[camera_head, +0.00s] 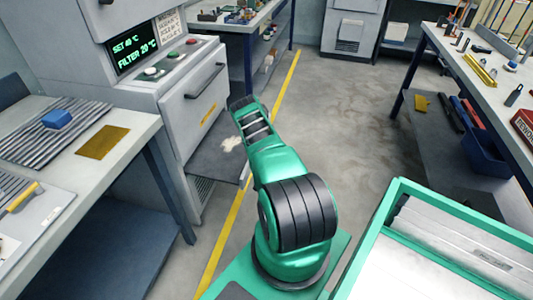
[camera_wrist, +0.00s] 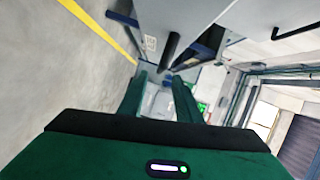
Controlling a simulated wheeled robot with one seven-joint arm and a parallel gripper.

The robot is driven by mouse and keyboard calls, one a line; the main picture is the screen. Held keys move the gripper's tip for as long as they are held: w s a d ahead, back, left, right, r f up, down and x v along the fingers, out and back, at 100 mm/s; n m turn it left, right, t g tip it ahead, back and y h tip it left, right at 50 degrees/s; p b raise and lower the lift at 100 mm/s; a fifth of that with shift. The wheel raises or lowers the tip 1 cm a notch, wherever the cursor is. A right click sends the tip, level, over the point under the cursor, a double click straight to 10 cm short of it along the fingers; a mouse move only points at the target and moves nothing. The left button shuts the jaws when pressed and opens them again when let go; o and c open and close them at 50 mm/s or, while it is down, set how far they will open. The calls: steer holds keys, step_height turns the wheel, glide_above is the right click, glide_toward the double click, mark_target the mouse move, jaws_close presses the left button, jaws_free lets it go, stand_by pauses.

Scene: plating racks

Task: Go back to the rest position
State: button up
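My green arm stands in the middle of the camera_head view, with black bands on its thick joint. It reaches up and away toward the grey machine (camera_head: 165,75). I cannot make out the gripper's fingers in that view. In the camera_wrist view my gripper (camera_wrist: 160,76) shows two green fingers standing apart. Nothing is held between them. Pale, blurred surfaces show through the gap.
A table (camera_head: 130,130) with a blue block (camera_head: 57,118) and a yellow plate (camera_head: 103,142) is at left. A workbench (camera_head: 490,90) stands at right, with a blue bin (camera_head: 480,155) below. Grey floor (camera_head: 340,110) lies open between them.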

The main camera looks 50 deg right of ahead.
steer(key=shift+v, duration=0.9)
steer(key=shift+s, duration=0.15)
